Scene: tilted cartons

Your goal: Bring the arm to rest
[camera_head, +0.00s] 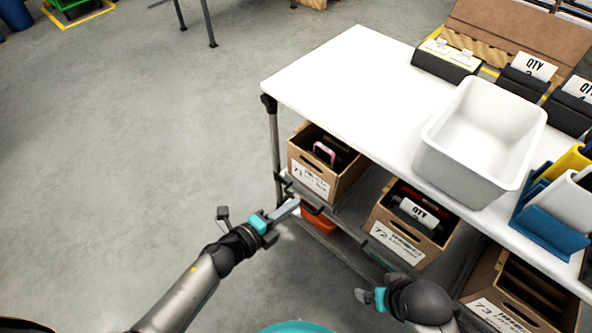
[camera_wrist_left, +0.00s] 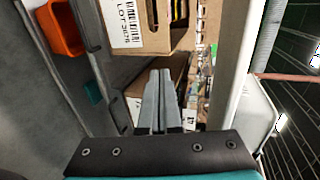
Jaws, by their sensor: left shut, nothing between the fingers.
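My left arm reaches in from the lower left in the head view. Its gripper (camera_head: 287,210) is in front of the shelf under the white table, near the left carton. In the left wrist view the two grey fingers (camera_wrist_left: 161,98) lie together with nothing between them, pointing toward the cartons. My right gripper (camera_head: 363,296) is low in the head view, in front of the lower shelf. Its fingers are small and partly hidden by its wrist, so I cannot tell whether they are open.
The white table (camera_head: 335,85) holds a grey bin (camera_head: 468,165). Tilted cartons stand below it: left (camera_head: 311,178), middle (camera_head: 400,244) and right (camera_head: 496,316). An orange bin (camera_head: 318,220) sits lower, also in the wrist view (camera_wrist_left: 62,28). The floor (camera_head: 120,150) on the left is clear.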

